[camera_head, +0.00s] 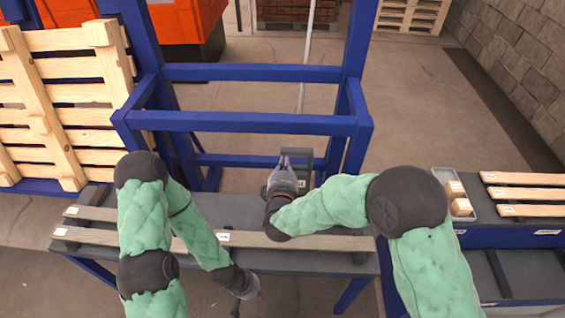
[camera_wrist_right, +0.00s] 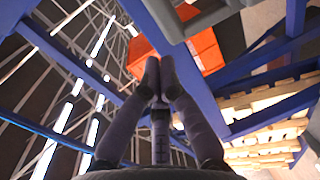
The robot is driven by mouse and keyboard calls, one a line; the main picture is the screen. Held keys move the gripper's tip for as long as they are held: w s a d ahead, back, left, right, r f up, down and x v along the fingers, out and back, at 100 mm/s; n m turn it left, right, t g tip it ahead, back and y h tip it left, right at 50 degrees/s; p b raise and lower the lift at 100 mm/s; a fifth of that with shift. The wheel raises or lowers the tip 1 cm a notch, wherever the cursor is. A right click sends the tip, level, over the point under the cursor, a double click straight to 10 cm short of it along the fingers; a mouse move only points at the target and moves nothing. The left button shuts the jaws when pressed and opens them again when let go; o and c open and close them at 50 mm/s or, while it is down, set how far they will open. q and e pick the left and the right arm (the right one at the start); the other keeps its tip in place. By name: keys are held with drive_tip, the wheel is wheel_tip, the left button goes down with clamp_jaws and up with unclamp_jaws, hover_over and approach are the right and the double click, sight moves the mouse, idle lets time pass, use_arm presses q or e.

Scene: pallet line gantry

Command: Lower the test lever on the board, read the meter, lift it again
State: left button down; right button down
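A grey upright piece (camera_head: 303,154), which may be part of the test board, stands at the back edge of the grey bench, just behind and right of my right gripper. My right gripper (camera_head: 285,158) points up beside it, and I cannot tell whether they touch. In the right wrist view my right gripper (camera_wrist_right: 159,66) has its fingertips together with nothing visible between them. A grey frame-like part (camera_wrist_right: 195,18) shows above the tips there. I cannot make out the lever or the meter face. My left gripper (camera_head: 249,291) hangs low at the bench's front edge; its fingers are too small to read.
The grey bench (camera_head: 330,262) carries long wooden slats (camera_head: 290,241). A blue gantry frame (camera_head: 240,122) rises behind it. A wooden pallet (camera_head: 60,105) leans at the left. A grey tray (camera_head: 443,176) with small wooden blocks (camera_head: 460,206) sits at the right, beside more slats (camera_head: 525,193).

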drive_tip(key=s+r, duration=0.1)
drive_tip(key=s, duration=0.8)
drive_tip(key=shift+s+p, duration=0.15)
drive_tip(key=shift+p, duration=0.15)
drive_tip(key=d+f+m+g, duration=0.2)
drive_tip(key=d+f+m, duration=0.1)
drive_tip(key=f, duration=0.4)
drive_tip(key=s+d+f+m+g, duration=0.1)
drive_tip(key=d+f+m+g, duration=0.2)
drive_tip(key=f, duration=0.5)
drive_tip(key=s+d+f+m+g+y, duration=0.1)
drive_tip(key=d+f+m+g, duration=0.2)
drive_tip(key=f, duration=0.4)
drive_tip(key=shift+s+d+f+m, duration=0.25)
drive_tip(key=shift+d+f+m, duration=0.15)
drive_tip(key=shift+m, duration=0.2)
drive_tip(key=s+d+f+m+g+y, duration=0.2)
drive_tip(key=s+f+m+g, duration=0.3)
drive_tip(key=s, duration=0.4)
drive_tip(key=s+d+f+m+g+y, duration=0.1)
drive_tip(key=s+d+f+m+g, duration=0.2)
drive_tip(key=s+f+m, duration=0.5)
wheel_tip(320, 180, down, 8)
drive_tip(key=a+n+b, duration=0.2)
drive_tip(key=b, duration=0.8)
drive_tip(key=shift+w+f+n+b, duration=0.15)
drive_tip(key=shift+w+n+b, duration=0.15)
drive_tip(key=shift+w+b, duration=0.1)
